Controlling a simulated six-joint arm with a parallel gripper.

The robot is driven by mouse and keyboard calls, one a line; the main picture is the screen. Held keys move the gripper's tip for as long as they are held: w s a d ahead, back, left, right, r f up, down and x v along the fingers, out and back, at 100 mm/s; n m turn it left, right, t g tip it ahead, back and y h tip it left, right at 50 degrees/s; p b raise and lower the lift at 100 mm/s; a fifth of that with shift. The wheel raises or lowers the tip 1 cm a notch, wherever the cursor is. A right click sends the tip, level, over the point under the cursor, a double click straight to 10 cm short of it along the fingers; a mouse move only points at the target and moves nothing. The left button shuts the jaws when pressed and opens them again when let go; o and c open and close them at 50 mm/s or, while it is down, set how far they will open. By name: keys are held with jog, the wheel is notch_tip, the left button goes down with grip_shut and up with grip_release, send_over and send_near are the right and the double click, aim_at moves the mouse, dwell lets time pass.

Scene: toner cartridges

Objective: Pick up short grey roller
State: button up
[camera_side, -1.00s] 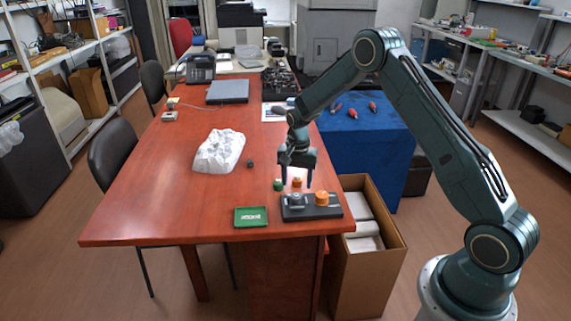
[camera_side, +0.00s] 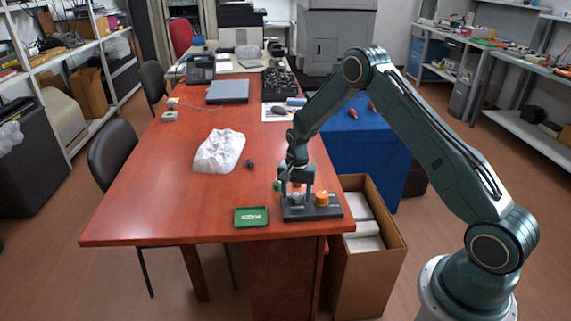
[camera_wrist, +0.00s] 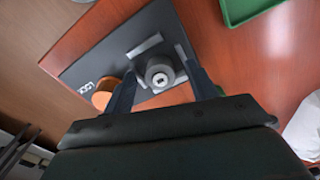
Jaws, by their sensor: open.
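The short grey roller (camera_wrist: 160,73) stands on a dark flat holder (camera_wrist: 105,62) in the wrist view, with a light bracket-like frame around it. It also shows in the side view (camera_side: 297,199), partly behind my fingers. My gripper (camera_side: 297,193) points down over the holder (camera_side: 313,214). In the wrist view my gripper (camera_wrist: 158,66) is open, with one finger on each side of the grey roller. I cannot tell whether the fingers touch it.
An orange roller (camera_side: 322,198) stands on the same holder, close to the right of my gripper. A green piece (camera_side: 277,185) stands behind. A green tray (camera_side: 239,223) lies left of the holder, near the table's front edge. A white crumpled bag (camera_side: 219,151) lies farther back.

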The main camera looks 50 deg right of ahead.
aim_at(296, 195)
dwell(0.4)
jog(key=c, duration=1.1)
jog(key=shift+o, duration=0.2)
jog(key=shift+r, duration=0.1)
notch_tip(296, 195, up, 20)
jog(key=shift+w, duration=0.1)
dwell(0.4)
